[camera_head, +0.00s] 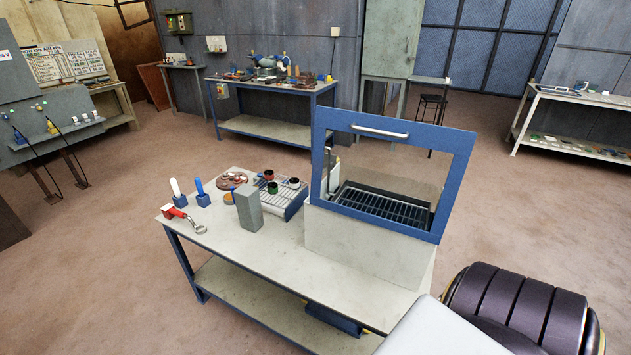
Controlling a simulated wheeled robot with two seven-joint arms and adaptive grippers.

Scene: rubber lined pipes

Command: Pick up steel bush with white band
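Small dark bushes sit on a light grey slotted rack (292,203) on the near workbench. One has a band that looks white (294,184), at the right of the group. Another has a red band (268,175) and a third has a green band (272,188). They are small in this view, so band details are hard to tell. A grey upright block (248,208) stands in front of the rack and hides part of it. Neither my left nor my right gripper is in view.
The workbench (255,263) also holds a blue-framed oven (372,252) with its glass front raised, a red-handled ring tool (184,218), white (175,187) and blue (200,188) upright tools, and a round brownish dish (232,180).

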